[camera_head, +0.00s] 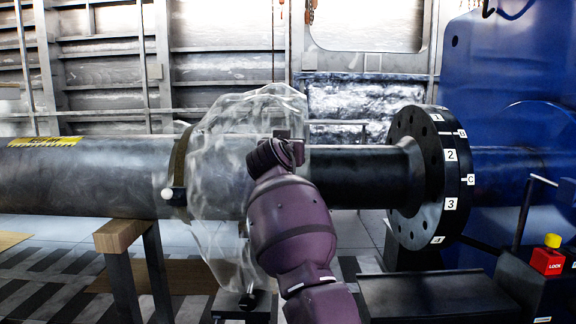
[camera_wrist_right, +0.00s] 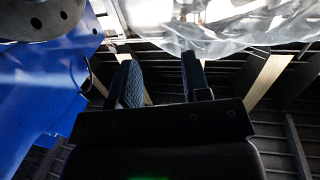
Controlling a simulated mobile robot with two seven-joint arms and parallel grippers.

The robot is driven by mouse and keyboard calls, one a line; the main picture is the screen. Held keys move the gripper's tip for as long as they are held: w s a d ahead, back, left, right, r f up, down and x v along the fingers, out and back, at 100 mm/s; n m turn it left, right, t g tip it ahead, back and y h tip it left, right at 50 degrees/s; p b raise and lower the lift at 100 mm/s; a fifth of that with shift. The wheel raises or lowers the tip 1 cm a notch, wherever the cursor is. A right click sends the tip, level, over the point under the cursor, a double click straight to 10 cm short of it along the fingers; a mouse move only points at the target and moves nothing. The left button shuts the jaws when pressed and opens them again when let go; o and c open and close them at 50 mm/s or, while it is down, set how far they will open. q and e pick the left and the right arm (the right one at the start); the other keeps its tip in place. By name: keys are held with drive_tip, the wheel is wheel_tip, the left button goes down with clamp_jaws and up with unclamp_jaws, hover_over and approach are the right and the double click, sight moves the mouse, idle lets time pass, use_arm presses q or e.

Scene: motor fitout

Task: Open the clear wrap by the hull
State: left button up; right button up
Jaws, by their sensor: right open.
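The clear wrap (camera_head: 222,150) is a crumpled, see-through film around the shaft in the middle of the head view. It hangs down below the shaft, and its left edge lies by a dark band with a white knob (camera_head: 168,194). My right arm stands in front of the wrap's right part, with the right gripper (camera_head: 287,142) close to it; I cannot tell whether they touch. In the right wrist view the right gripper (camera_wrist_right: 158,75) has its two fingers apart with nothing visible between them, and the wrap (camera_wrist_right: 240,35) shows above and to the right. My left gripper is out of view.
A grey pipe (camera_head: 85,178) runs left over a wood-topped stand (camera_head: 120,236). At right are a black numbered flange (camera_head: 408,175) and blue housing (camera_head: 500,75). A red lock box with yellow top (camera_head: 548,260) sits lower right. The ribbed hull wall (camera_head: 215,65) stands behind.

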use_arm(q)
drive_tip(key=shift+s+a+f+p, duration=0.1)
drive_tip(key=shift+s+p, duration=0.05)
drive_tip(key=shift+p, duration=0.25)
use_arm(e)
wheel_tip(320, 180, up, 6)
drive_tip(key=shift+f, duration=0.15)
drive_tip(key=shift+f, duration=0.15)
